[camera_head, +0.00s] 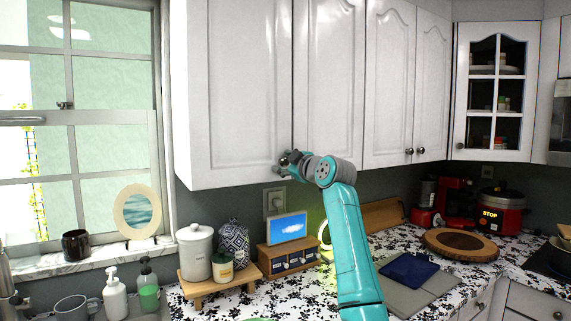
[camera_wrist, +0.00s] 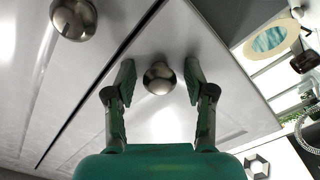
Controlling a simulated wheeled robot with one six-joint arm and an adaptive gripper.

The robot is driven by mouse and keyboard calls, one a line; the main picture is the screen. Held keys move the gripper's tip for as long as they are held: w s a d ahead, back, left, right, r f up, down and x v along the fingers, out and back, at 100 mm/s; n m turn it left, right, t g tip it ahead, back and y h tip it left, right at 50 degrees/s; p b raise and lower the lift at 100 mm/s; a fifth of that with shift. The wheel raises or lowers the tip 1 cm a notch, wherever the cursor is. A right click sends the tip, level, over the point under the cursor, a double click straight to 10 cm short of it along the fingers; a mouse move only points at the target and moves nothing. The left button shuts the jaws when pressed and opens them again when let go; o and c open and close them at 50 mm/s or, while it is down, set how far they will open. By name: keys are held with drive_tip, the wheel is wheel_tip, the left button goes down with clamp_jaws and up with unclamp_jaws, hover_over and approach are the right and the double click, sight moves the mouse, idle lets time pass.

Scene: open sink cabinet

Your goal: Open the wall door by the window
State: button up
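The wall door by the window is the white leftmost upper cabinet door (camera_head: 240,85), shut flush beside its neighbour. In the wrist view the same door (camera_wrist: 215,115) fills the middle right. Its round metal knob (camera_wrist: 159,77) sits between my two fingertips, with a gap on each side. My gripper (camera_wrist: 159,82) is open and straddles the knob. In the head view my gripper (camera_head: 288,162) is at the door's lower right corner and largely hides the knob.
The neighbouring door (camera_head: 330,70) has its own knob (camera_wrist: 73,18), close to my fingers. The window (camera_head: 80,120) is at the left. Below, the counter holds a white canister (camera_head: 195,250), a small drawer box (camera_head: 290,257) and a wooden board (camera_head: 460,244).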

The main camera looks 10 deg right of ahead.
clamp_jaws()
drive_tip(key=shift+s, duration=0.1)
